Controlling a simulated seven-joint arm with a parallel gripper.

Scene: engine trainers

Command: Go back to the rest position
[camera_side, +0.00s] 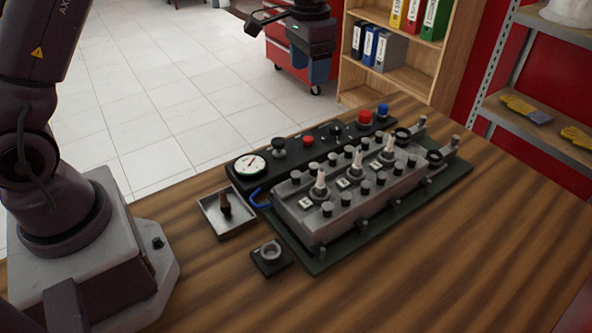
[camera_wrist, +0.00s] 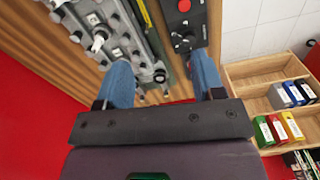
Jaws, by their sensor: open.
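My gripper (camera_side: 318,70) hangs in the air above and beyond the far end of the engine trainer, well clear of it, in the side view. In the wrist view its two blue fingers (camera_wrist: 162,85) stand apart with nothing between them. The engine trainer (camera_side: 350,190) is a grey block with several black knobs and three white-tipped plugs on a dark green base on the wooden table. It also shows at the upper left of the wrist view (camera_wrist: 118,38). A black control panel (camera_side: 308,141) with a gauge, red buttons and a blue knob runs along its far side.
A metal tray (camera_side: 238,231) with a dark upright piece in it and a small black block with a ring (camera_side: 270,256) sit on the table (camera_side: 430,260). A wooden shelf (camera_side: 400,62) with binders and a red tool cabinet (camera_side: 285,62) stand behind. The near right table is clear.

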